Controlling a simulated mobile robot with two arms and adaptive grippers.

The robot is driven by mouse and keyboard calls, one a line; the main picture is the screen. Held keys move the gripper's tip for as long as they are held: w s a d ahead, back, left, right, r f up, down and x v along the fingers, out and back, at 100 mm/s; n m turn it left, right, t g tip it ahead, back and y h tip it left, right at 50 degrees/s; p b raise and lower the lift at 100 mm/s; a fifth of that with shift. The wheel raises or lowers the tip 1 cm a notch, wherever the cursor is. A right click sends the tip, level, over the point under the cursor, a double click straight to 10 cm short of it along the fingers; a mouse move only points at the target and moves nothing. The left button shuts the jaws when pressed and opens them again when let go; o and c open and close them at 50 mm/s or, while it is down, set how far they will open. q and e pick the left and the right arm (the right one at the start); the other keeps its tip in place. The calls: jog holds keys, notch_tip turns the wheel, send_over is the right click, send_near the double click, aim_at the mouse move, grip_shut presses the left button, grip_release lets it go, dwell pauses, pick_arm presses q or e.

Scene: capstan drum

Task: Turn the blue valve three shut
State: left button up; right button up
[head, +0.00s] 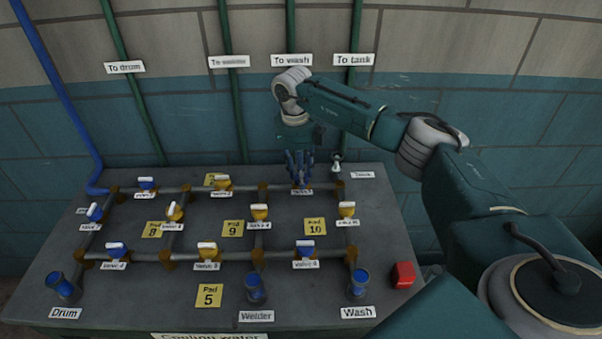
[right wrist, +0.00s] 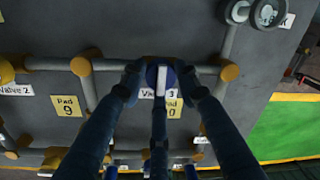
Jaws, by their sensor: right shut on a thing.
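The blue valve three (right wrist: 161,78) sits on the back pipe run. In the right wrist view its round blue knob has a white bar that lies across the left-right pipe. Its label, partly covered, shows a 3 in that view. My right gripper (head: 300,172) reaches down onto this valve from above. In the right wrist view my right gripper (right wrist: 160,85) has its dark blue fingers closed around the knob, one on each side and one in front. In the head view the fingers hide most of the knob. My left gripper is not in view.
Other blue and yellow valves stand on the grey panel (head: 130,290), such as a yellow valve (head: 260,212) near the middle. A small grey fitting (head: 337,163) stands right of the gripper. A red block (head: 403,275) sits at the right edge. Green pipes (head: 235,90) rise behind.

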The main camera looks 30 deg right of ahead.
aim_at(297, 178)
jog(key=shift+w+r, duration=0.1)
jog(key=shift+w, duration=0.05)
jog(key=o, duration=1.2)
jog(key=shift+c, duration=0.2)
notch_tip(297, 178, up, 12)
jog(key=a, duration=0.1)
